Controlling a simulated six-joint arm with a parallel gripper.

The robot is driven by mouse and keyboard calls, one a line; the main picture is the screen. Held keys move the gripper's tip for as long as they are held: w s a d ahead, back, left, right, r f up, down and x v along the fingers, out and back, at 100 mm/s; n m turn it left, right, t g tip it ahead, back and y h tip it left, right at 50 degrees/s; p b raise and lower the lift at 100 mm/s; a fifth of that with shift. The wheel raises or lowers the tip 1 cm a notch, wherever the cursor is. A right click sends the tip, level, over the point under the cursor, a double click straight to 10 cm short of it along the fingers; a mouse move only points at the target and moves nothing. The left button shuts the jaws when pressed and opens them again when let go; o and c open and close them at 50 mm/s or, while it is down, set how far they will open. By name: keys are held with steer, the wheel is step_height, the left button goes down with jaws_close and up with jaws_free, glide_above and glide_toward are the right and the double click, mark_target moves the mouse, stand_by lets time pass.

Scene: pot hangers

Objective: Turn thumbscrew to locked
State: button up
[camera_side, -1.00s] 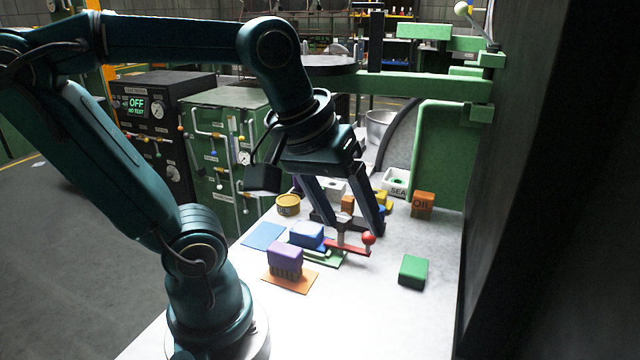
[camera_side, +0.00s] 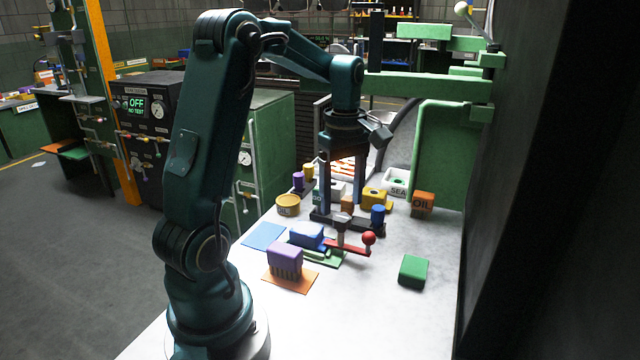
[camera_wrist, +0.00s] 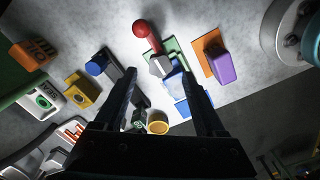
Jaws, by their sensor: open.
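My gripper (camera_side: 341,206) points straight down over the middle of the worktable, open, with its two long fingers apart and nothing seen held. A red lever (camera_side: 350,247) with a red ball end (camera_side: 368,238) lies just in front of it; a grey knob (camera_side: 342,226) stands at the lever's inner end. In the wrist view the grey knob (camera_wrist: 160,66) shows near the gap between the fingertips (camera_wrist: 156,70), the ball (camera_wrist: 141,28) beyond it. No part is labelled as a thumbscrew or locked, so I cannot tell which it is. Contact is unclear.
A blue block (camera_side: 306,236), a purple block (camera_side: 285,257) on an orange mat and a yellow tin (camera_side: 288,205) stand to the left. A blue cylinder (camera_side: 378,215) is close right. A green block (camera_side: 413,271) lies front right.

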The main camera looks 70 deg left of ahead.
mark_target(341, 217)
steer(key=shift+f, duration=1.7)
steer(key=shift+c, duration=0.3)
jaws_close()
